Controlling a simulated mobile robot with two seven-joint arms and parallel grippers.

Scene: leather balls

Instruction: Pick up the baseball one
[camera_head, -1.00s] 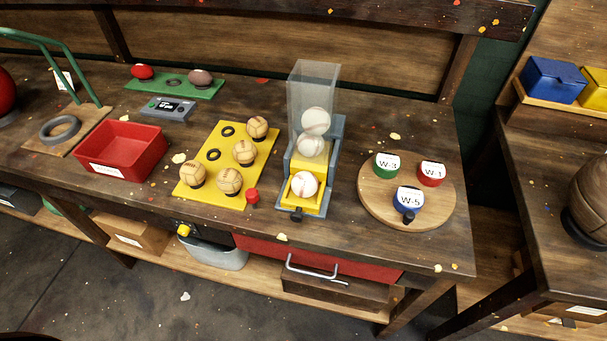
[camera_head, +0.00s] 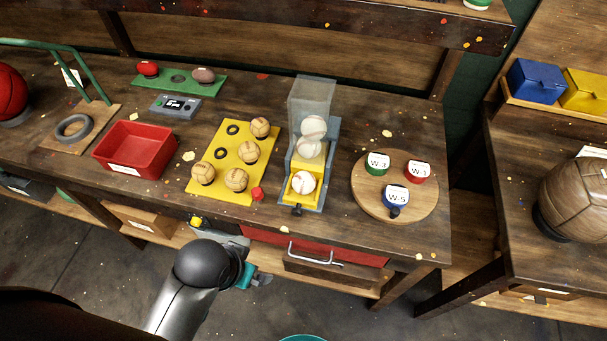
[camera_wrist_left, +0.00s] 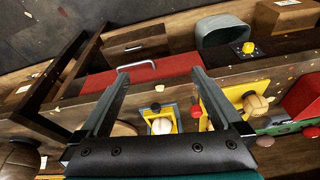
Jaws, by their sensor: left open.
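Three white baseballs with red stitching show in the head view, in a dispenser (camera_head: 331,155) with a clear upright chute. Two baseballs (camera_head: 313,128) are stacked in the chute, and the lowest baseball (camera_head: 303,183) sits on the yellow front tray. A white ball (camera_wrist_left: 162,126) in its yellow holder shows between my fingers in the left wrist view, farther off. My left gripper (camera_wrist_left: 163,76) is open and empty. In the head view, my left gripper (camera_head: 258,279) is low in front of the bench, below and left of the dispenser, largely hidden by its arm. My right gripper is not in view.
A yellow board (camera_head: 222,182) with several tan balls and a red knob (camera_head: 257,194) lies left of the dispenser. A round wooden board (camera_head: 425,208) with three labelled pieces is right of it. A red bin (camera_head: 165,150) stands left. A drawer handle (camera_head: 315,255) juts from the bench front.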

